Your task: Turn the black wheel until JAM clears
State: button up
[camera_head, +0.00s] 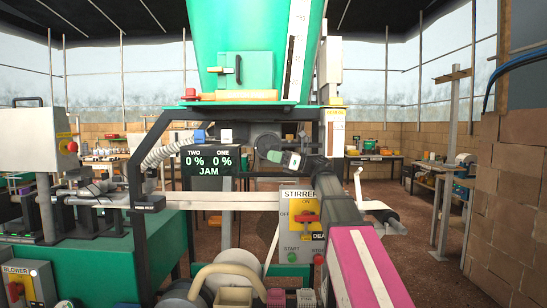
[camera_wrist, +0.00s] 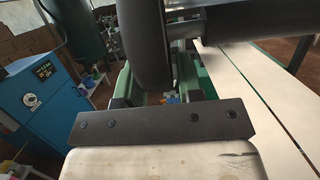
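The display (camera_head: 208,163) reads TWO 0 %, ONE 0 %, with JAM below. The black wheel (camera_head: 266,143) is at the middle of the head view, below the green hopper, partly hidden by my gripper (camera_head: 284,159). In the wrist view a thick black curved rim (camera_wrist: 146,45), which looks like the wheel, comes down close in front of my gripper (camera_wrist: 160,88). The fingers stand apart with a gap showing between them. Whether either finger touches the rim cannot be told.
The green hopper (camera_head: 250,35) stands above the wheel. A white paper strip (camera_head: 225,201) crosses below the display. The STIRRER box (camera_head: 299,215) with a red switch sits under my arm. A blue cabinet (camera_wrist: 45,95) shows at left in the wrist view.

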jog(key=shift+d, duration=0.1)
jog(key=v, duration=1)
jog(key=shift+d+f, duration=0.1)
jog(key=shift+d, duration=0.2)
jog(key=shift+o, duration=1.4)
jog(key=shift+d, duration=0.15)
jog(key=shift+y, duration=0.8)
jog(key=a, duration=0.3)
jog(key=a+r, duration=0.1)
jog(key=a, duration=0.7)
jog(key=shift+w+r, duration=0.25)
jog(key=shift+x, duration=0.95)
